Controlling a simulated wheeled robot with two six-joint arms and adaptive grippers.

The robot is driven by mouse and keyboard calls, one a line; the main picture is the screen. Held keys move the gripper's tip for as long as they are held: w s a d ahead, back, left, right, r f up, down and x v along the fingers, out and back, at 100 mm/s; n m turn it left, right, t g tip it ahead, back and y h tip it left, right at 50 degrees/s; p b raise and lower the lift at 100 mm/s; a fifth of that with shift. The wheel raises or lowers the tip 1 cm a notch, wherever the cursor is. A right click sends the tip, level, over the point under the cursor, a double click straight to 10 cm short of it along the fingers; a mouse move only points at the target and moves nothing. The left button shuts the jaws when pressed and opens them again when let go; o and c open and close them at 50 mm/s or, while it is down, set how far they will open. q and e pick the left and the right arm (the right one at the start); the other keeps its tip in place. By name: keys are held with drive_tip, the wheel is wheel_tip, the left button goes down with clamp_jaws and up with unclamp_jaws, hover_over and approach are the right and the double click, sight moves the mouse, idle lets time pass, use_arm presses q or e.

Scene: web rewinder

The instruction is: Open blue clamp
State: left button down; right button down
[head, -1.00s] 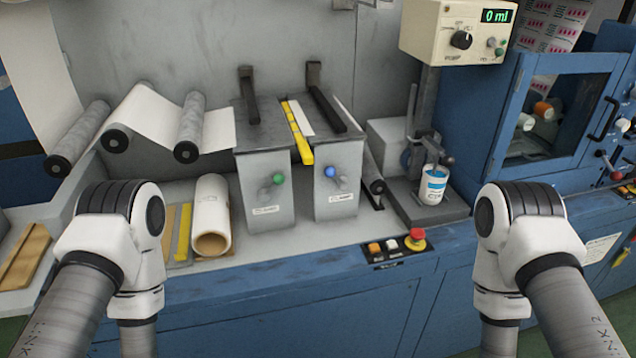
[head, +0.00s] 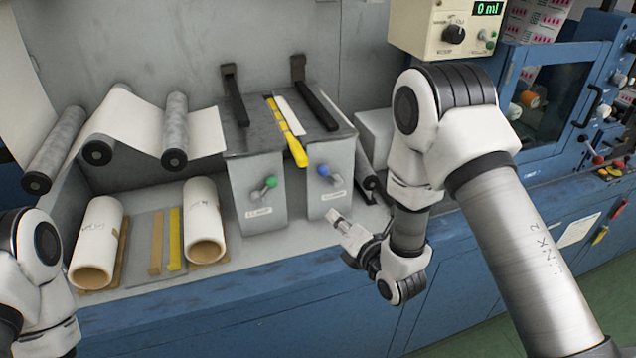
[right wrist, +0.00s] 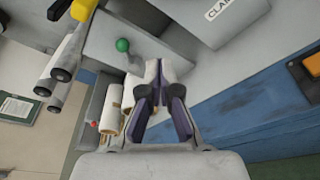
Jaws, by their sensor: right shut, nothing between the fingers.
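The blue clamp's lever has a blue knob (head: 324,170). It sits on the front of the right grey clamp box (head: 328,200), under a black bar (head: 315,92). My right gripper (head: 334,216) is shut and empty. In the head view it appears just below the blue knob, near the foot of that box, apart from the knob. In the right wrist view its fingertips (right wrist: 158,66) are together, and the blue knob does not show there. Only part of my left arm shows at the lower left of the head view; its gripper is out of frame.
The left clamp box carries a green knob (head: 270,182), which also shows in the right wrist view (right wrist: 122,45). A yellow strip (head: 286,132) lies between the bars. Two paper rolls (head: 102,235) lie left. My right arm covers part of the bench at right.

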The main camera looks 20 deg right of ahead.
sight(329, 176)
drive_tip(key=w+p, duration=0.2)
drive_tip(key=w, duration=0.2)
drive_tip(key=w+p, duration=0.2)
drive_tip(key=w, duration=0.1)
drive_tip(key=w+p, duration=0.2)
drive_tip(key=w, duration=0.2)
drive_tip(key=shift+w+d+r, duration=0.25)
drive_tip(key=shift+w+r, duration=0.1)
drive_tip(key=shift+w+a+f, duration=0.1)
drive_tip(key=shift+a, duration=0.05)
drive_tip(key=shift+b, duration=0.3)
